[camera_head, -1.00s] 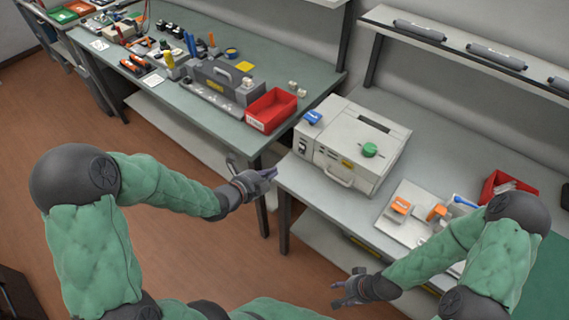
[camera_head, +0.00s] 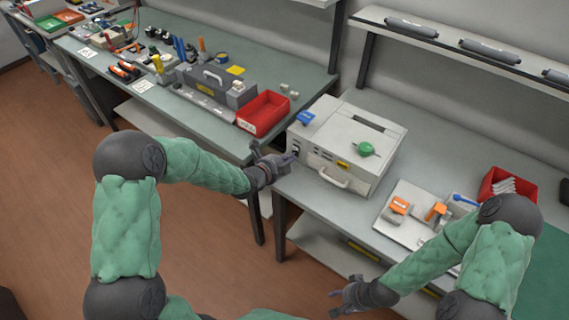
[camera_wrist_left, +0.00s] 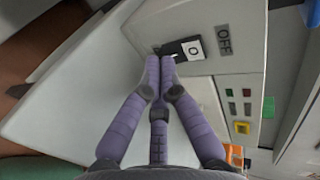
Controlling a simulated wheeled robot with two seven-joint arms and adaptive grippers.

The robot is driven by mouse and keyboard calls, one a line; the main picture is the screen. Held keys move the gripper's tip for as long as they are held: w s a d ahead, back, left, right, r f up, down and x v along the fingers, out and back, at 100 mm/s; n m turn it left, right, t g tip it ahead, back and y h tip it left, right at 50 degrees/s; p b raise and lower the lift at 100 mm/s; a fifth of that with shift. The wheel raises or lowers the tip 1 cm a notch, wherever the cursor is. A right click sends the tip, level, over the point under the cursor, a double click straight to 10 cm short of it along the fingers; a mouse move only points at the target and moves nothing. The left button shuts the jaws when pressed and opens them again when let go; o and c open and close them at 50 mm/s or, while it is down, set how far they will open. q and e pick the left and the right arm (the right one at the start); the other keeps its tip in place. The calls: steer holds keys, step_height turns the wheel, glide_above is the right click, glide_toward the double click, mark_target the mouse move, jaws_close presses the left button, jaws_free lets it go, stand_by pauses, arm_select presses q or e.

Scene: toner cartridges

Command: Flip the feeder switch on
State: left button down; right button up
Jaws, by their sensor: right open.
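The feeder is a pale box (camera_head: 335,135) on the right-hand bench, with a blue knob (camera_head: 305,118) and a green knob (camera_head: 365,149) on top. Its dark switch (camera_head: 296,151) is at the left end of the front face. In the left wrist view the switch (camera_wrist_left: 193,49) shows a white part marked O, near a label reading OFF (camera_wrist_left: 224,41). My left gripper (camera_head: 288,160) is at the switch; its two purple fingertips (camera_wrist_left: 160,62) are close together and partly cover it. Contact is unclear. My right gripper (camera_head: 343,293) is open and empty, low in front of the bench.
A red bin (camera_head: 263,113) and a grey toolbox stand on the left bench. A white tray (camera_head: 408,235) with orange-topped parts lies right of the feeder. The feeder's front handle (camera_head: 333,180) sticks out. Grey cylinders lie on the shelf above.

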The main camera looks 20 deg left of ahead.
stand_by(0.3)
arm_select(q)
steer(key=shift+w+d+f+b, duration=0.1)
steer(key=shift+w+f+b, duration=0.2)
steer(key=shift+b, duration=0.55)
steer(key=shift+r, duration=0.35)
steer(key=shift+r+p, duration=0.4)
steer(key=shift+r, duration=0.35)
